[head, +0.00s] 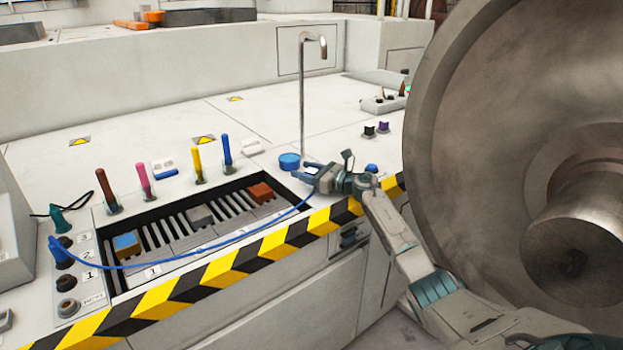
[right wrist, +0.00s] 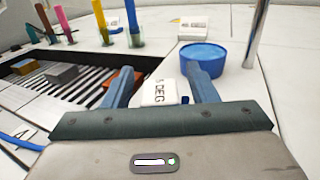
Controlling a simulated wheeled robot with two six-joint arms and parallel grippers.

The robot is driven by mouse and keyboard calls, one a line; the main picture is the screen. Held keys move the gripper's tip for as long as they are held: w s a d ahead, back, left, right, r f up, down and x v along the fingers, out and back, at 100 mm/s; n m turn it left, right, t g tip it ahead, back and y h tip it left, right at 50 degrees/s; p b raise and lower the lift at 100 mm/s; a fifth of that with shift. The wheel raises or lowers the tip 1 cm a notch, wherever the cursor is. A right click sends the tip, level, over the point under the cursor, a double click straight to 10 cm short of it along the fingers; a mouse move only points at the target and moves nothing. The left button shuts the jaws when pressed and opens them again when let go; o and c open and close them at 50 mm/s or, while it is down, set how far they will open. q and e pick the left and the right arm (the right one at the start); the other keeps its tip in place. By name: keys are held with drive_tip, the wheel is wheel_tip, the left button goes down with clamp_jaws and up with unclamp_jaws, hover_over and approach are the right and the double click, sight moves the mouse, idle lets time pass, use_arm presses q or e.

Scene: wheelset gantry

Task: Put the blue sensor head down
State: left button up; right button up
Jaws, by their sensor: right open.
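My right gripper (head: 318,180) is open at the back right corner of the recessed tray, beside a round blue dish (head: 289,161). In the right wrist view its two fingers (right wrist: 162,80) stand apart. A white block lettered "DEG" (right wrist: 159,92), with a bit of blue beside it, shows between them with gaps on both sides; it seems to be the sensor head's labelled face. A blue cable (head: 225,244) runs from a blue plug (head: 61,252) across the tray to the gripper. The sensor head's underside is hidden. My left gripper is not in view.
The recessed tray holds a blue-topped block (head: 127,243), a grey block (head: 200,215) and an orange-brown block (head: 260,192). Several coloured markers stand behind it. A bent metal post (head: 302,100) rises by the dish. A large steel wheel (head: 480,130) fills the right side.

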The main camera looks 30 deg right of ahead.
drive_tip(key=c, duration=1.1)
drive_tip(key=shift+r, duration=0.15)
